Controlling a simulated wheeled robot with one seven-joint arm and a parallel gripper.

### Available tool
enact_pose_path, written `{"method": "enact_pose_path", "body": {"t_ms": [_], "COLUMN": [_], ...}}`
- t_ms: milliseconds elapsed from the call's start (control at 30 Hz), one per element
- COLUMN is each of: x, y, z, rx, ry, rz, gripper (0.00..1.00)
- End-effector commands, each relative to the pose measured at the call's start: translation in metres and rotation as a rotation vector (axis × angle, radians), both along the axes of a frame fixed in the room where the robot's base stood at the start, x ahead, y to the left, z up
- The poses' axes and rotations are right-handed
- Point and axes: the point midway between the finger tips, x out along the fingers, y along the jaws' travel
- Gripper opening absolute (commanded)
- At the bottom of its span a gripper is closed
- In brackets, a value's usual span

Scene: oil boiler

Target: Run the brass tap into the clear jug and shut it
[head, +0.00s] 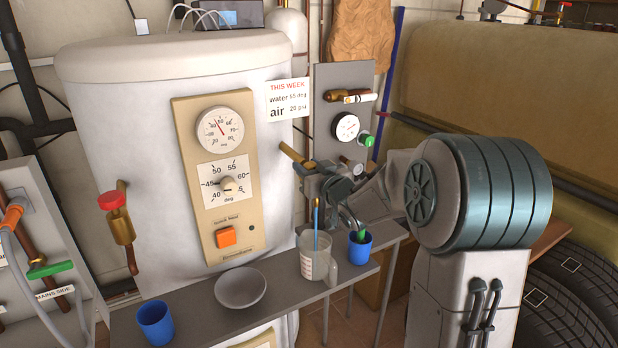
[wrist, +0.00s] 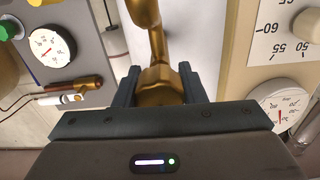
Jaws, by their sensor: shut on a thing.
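The brass tap (head: 292,155) sticks out from the right side of the white tank. My gripper (head: 318,178) is at its outer end, and its jaws hide much of the tap in the head view. In the wrist view the two dark fingers of my gripper (wrist: 158,82) are shut on the brass tap (wrist: 150,45), one on each side. The clear jug (head: 314,262) stands upright on the grey shelf below my gripper. A thin blue stream (head: 317,228), brassy at its top, comes down into the jug. The water level in the jug is hard to tell.
A blue cup (head: 360,250) with something green in it stands right of the jug. A grey bowl (head: 240,287) and another blue cup (head: 155,322) stand left on the shelf (head: 195,304). A gauge panel (head: 342,78) is behind my gripper. A red-handled tap (head: 118,222) is on the tank's left.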

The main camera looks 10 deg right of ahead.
Motion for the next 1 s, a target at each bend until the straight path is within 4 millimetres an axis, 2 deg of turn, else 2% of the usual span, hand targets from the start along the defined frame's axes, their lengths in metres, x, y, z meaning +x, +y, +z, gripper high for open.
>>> {"method": "enact_pose_path", "body": {"t_ms": [33,233,600,633,700,1000], "x": [0.0000,-0.0002,-0.0002,-0.0002,-0.0002,-0.0011], "y": [0.0004,0.0007,0.0000,0.0000,0.0000,-0.0001], "z": [-0.0054,-0.0028,0.0000,0.0000,0.0000,0.0000], "rx": [-0.037,-0.142,-0.165,-0.165,-0.164,-0.164], "ry": [-0.015,-0.047,-0.053,-0.053,-0.052,-0.052], "rz": [0.000,0.000,0.000,0.000,0.000,0.000], "gripper": [0.14,0.14,0.14,0.40,0.59,0.59]}}
